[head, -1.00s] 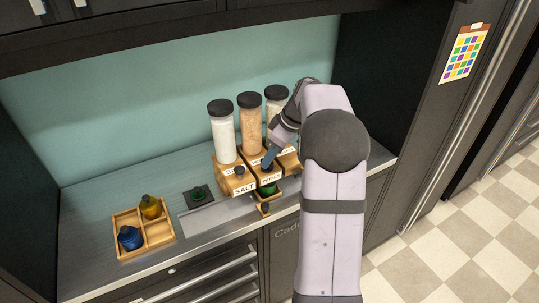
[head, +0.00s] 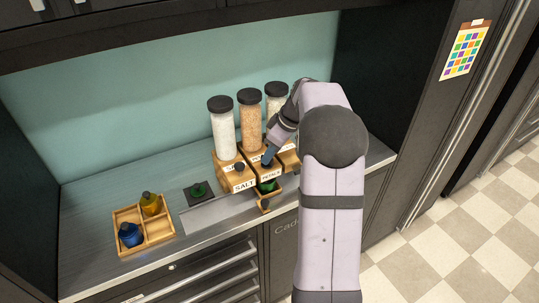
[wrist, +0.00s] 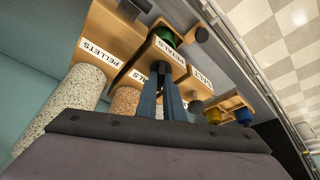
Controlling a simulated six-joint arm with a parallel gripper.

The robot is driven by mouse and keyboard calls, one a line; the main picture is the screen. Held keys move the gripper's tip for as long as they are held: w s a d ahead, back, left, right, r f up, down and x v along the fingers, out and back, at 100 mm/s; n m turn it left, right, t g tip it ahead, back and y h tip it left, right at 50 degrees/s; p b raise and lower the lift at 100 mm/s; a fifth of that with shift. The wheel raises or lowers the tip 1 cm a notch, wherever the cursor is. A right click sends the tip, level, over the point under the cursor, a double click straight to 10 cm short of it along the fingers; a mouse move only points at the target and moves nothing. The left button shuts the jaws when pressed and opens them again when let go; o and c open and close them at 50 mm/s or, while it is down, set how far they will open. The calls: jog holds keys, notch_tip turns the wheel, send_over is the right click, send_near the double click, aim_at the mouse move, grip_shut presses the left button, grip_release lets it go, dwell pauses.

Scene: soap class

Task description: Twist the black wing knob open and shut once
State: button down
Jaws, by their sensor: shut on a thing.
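The petals dispenser (head: 250,125) is the middle of three clear tubes with black lids on wooden bases. Its tube holds pinkish-tan grains. My gripper (head: 267,161) is at the front of its base, above the PETALS label (head: 271,175), where the black wing knob is. The jaws are shut on the knob, which is mostly hidden between them. In the wrist view the two blue fingers (wrist: 160,70) reach to the base beside the label.
The salt dispenser (head: 223,130) stands left with its own black knob (head: 239,167); the pellets dispenser (head: 276,98) stands right, partly behind my arm. A wooden tray (head: 127,248) holds a blue bottle (head: 130,234) and a yellow bottle (head: 150,205).

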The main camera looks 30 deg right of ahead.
jog(key=shift+a+m+t+h+b, duration=0.1)
jog(key=shift+m+t+h+b, duration=0.3)
jog(key=shift+m+b, duration=0.6)
jog(key=m+h, duration=0.1)
jog(key=m, duration=0.3)
jog(key=shift+a+r, duration=0.1)
jog(key=shift+a, duration=0.05)
jog(key=m+h, duration=0.1)
jog(key=m, duration=0.2)
jog(key=shift+a+m+h, duration=0.1)
jog(key=shift+m+h, duration=0.2)
jog(key=shift+h, duration=0.1)
jog(key=shift+a+m+g+h, duration=0.1)
jog(key=shift+m+g+h, duration=0.4)
jog(key=shift+m, duration=1.5)
jog(key=shift+h, duration=0.3)
jog(key=c, duration=1.9)
grip_release()
jog(key=shift+o, duration=0.2)
jog(key=b+v, duration=0.2)
jog(key=v, duration=0.5)
jog(key=shift+r, duration=0.15)
